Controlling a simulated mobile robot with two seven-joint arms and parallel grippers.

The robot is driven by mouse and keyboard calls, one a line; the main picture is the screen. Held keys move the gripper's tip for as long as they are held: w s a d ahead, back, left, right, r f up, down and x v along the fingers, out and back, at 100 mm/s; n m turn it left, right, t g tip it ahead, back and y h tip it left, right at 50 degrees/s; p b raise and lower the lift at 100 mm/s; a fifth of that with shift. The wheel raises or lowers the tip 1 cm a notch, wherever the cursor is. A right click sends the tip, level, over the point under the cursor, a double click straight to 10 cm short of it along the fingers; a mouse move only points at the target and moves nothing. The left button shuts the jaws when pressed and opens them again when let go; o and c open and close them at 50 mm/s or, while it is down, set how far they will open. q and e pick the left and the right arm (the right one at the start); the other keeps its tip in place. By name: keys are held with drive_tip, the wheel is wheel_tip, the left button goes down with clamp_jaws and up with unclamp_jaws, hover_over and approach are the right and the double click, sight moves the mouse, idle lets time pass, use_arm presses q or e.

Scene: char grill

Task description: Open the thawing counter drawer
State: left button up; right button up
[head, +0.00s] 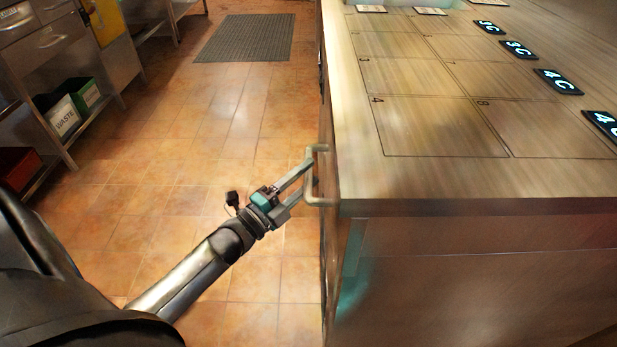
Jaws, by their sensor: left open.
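The thawing counter (450,180) stands at the right, with a wood-look top marked with outlined, numbered squares. A pale bar handle (322,200) sticks out from its left side, just below the top's edge. The drawer front faces left and is seen almost edge-on, so I cannot tell whether it stands out at all. My left gripper (309,178) is at the handle with its fingers open. The fingertips reach the handle bar; I cannot tell whether they touch it or enclose it. My right gripper is not in view.
Lit number tags (558,81) lie along the counter top. A dark floor mat (245,38) lies in the aisle. Shelving at the left holds a green bin (88,95), a bin labelled waste (62,115) and a red bin (18,167). The tiled floor (190,130) between is clear.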

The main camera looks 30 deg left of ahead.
use_arm(q)
drive_tip(key=shift+w+d, duration=0.15)
drive_tip(key=shift+w, duration=0.35)
clamp_jaws()
idle(1.2)
